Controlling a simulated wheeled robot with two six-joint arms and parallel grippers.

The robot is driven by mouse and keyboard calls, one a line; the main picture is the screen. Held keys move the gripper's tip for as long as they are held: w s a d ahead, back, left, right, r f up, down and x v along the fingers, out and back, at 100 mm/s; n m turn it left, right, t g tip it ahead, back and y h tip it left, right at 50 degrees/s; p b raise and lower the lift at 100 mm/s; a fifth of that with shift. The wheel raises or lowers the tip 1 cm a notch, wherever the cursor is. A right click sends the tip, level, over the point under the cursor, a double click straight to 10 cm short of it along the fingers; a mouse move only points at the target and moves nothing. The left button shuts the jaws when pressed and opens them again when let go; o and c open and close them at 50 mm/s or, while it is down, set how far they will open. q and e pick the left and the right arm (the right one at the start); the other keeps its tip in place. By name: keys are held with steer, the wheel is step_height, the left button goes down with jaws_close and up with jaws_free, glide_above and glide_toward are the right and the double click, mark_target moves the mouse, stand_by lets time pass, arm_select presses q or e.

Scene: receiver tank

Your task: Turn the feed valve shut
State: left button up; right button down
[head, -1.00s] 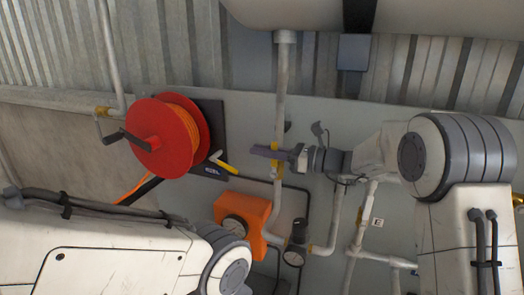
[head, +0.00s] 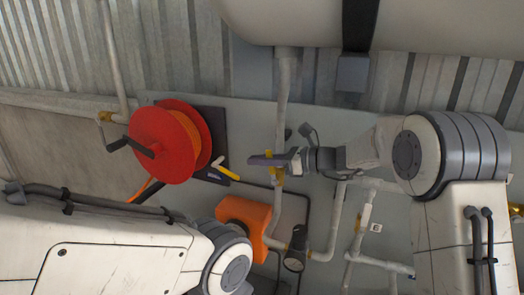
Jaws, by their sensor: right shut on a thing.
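The feed valve (head: 278,172) appears as a small brass-yellow fitting on the vertical grey pipe that comes down from the tank. My right gripper (head: 268,159) reaches in from the right and lies across this pipe, its dark fingers pointing left. It is shut on the feed valve's handle, which is mostly hidden by the fingers. My left arm enters at the lower left, but its gripper is out of view.
A red hose reel (head: 165,150) with orange hose stands left of the pipe. A yellow-handled piece (head: 228,172) sits beside it. An orange box (head: 245,220) and a dark round gauge (head: 296,250) are below. The tank (head: 300,22) hangs above.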

arm_select(q)
steer(key=shift+r, duration=0.45)
arm_select(e)
steer(key=shift+w+a+h, duration=0.1)
steer(key=shift+h, duration=0.2)
steer(key=c, duration=1.2)
jaws_free()
steer(key=shift+c, duration=0.2)
steer(key=shift+f, duration=0.1)
arm_select(q)
step_height(320, 180, down, 4)
steer(key=b, duration=0.4)
steer(key=shift+f, duration=0.2)
arm_select(e)
steer(key=v, duration=1)
steer(key=shift+d, duration=0.25)
